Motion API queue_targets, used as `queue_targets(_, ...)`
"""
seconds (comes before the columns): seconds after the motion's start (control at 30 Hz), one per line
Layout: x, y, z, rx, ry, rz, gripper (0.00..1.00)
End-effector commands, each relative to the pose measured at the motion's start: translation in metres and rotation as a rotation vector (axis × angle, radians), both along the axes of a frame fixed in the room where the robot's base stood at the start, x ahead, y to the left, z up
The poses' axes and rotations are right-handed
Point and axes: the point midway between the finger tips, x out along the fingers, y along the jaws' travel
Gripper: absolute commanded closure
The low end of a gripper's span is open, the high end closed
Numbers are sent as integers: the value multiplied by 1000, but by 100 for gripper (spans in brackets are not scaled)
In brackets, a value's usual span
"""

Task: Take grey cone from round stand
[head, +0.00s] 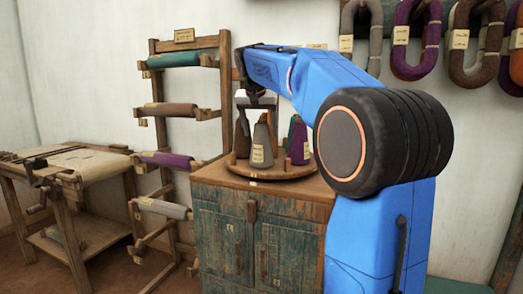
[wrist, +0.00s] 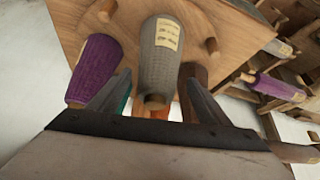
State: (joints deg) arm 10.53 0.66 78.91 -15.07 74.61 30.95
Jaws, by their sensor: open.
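The grey cone (head: 262,148) stands upright with a paper label on the round wooden stand (head: 270,173), which sits on a worn green cabinet. In the wrist view the grey cone (wrist: 161,50) is in the middle, its narrow tip toward my gripper. My gripper (wrist: 158,80) is open, with one finger on each side of the cone's narrow end; I cannot tell whether either touches it. In the head view my gripper (head: 259,103) is above the cone, partly hidden by my arm.
A purple cone (wrist: 95,68) stands left of the grey one in the wrist view, and a brown cone (head: 242,138) stands close by in the head view. Pegs (wrist: 211,45) rise from the stand. A wooden rack (head: 160,95) with rolls stands left of the cabinet (head: 225,225).

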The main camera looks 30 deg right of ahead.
Motion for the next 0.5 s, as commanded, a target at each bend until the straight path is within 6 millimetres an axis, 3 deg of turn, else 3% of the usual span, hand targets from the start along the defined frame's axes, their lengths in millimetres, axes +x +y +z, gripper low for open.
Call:
queue_targets(0.17,2,-3,-7,0,0,0,29)
queue_targets(0.5,14,-18,-44,0,1,0,29)
